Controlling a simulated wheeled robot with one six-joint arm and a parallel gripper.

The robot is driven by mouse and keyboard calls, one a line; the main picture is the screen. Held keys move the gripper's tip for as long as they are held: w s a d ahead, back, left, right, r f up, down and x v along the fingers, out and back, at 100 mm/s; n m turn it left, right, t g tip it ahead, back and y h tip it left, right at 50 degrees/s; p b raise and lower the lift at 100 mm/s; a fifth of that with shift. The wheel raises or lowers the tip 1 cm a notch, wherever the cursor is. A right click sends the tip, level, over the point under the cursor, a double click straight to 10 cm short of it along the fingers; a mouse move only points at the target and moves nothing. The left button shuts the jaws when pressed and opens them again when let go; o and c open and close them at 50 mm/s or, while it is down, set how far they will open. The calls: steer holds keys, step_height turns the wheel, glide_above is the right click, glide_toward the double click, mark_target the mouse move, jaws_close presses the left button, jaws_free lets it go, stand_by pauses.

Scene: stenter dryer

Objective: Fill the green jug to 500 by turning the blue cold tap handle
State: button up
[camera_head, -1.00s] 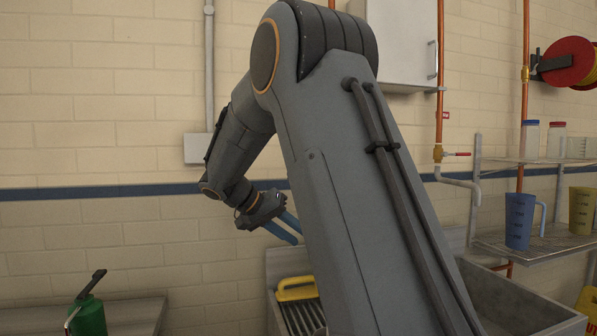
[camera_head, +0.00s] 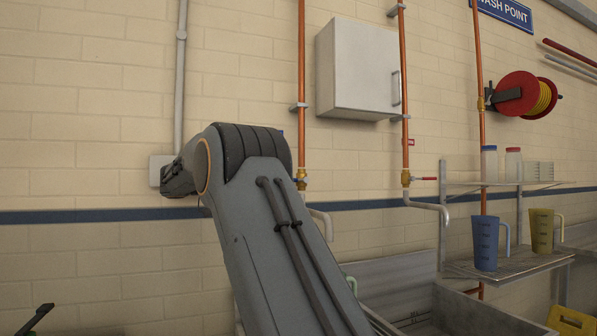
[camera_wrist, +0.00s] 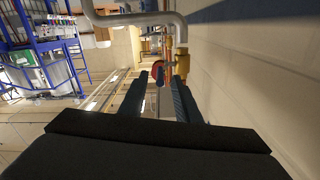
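In the head view, a small pale green handle (camera_head: 352,285) shows beside my arm, low over the sink; it may be the green jug's, whose body and scale are hidden. The left brass tap (camera_head: 301,180) sits on a copper pipe above a grey spout (camera_head: 322,222). Its blue handle is not clearly visible behind my arm. My gripper is hidden in the head view. In the wrist view my gripper (camera_wrist: 154,88) has its two fingers apart with nothing held between them. A brass tap body (camera_wrist: 182,63) and a grey spout (camera_wrist: 140,20) are close beyond the fingertips.
A second tap with a red handle (camera_head: 426,179) is to the right. A blue jug (camera_head: 486,243) and a yellow jug (camera_head: 542,231) stand on the lower rack shelf. A white cabinet (camera_head: 352,70) hangs above. The sink rim (camera_head: 478,311) is at lower right.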

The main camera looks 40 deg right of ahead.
steer(key=shift+d, duration=0.1)
steer(key=shift+b+x, duration=2.25)
steer(key=shift+x, duration=1.6)
steer(key=shift+c, duration=0.2)
steer(key=shift+w, duration=0.1)
steer(key=c, duration=0.7)
steer(key=shift+f, duration=0.1)
jaws_close()
steer(key=shift+f, duration=0.1)
